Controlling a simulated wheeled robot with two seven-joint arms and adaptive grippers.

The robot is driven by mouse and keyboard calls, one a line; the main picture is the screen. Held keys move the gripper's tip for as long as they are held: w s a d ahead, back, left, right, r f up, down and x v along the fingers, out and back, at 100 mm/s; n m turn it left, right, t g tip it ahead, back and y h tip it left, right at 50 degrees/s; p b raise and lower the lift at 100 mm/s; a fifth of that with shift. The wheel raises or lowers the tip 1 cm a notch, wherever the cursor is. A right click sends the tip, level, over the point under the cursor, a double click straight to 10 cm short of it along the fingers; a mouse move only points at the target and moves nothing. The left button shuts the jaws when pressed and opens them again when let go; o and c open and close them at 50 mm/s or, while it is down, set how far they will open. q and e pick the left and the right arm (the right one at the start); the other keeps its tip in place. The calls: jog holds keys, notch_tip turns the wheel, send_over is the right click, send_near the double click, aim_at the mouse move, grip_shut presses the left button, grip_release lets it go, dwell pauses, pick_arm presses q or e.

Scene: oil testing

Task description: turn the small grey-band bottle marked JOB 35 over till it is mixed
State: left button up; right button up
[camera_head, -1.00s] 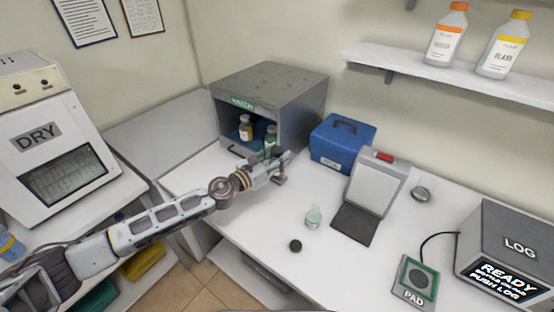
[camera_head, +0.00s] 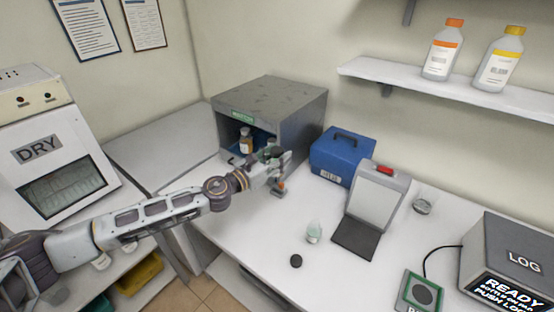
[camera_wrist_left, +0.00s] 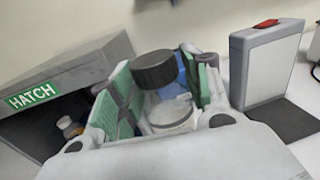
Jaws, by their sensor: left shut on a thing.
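My left gripper (camera_head: 277,176) is in front of the right side of the grey hatch box, above the white table. It is shut on a small bottle with a dark cap (camera_wrist_left: 154,68), which shows between the green finger pads in the left wrist view. The cap is toward the top of the wrist view. My right gripper is not in view.
The hatch box (camera_head: 300,125) holds an amber bottle (camera_head: 246,142). A blue case (camera_head: 340,160), a grey-white stand (camera_head: 375,205), a small jar (camera_head: 313,233), a black cap (camera_head: 296,261) and the LOG box (camera_head: 520,260) are on the table.

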pick_arm(q)
jog(key=shift+m, duration=1.2)
jog(key=m, duration=0.3)
jog(key=shift+m, duration=0.8)
jog(key=m, duration=0.6)
jog(key=shift+m, duration=0.4)
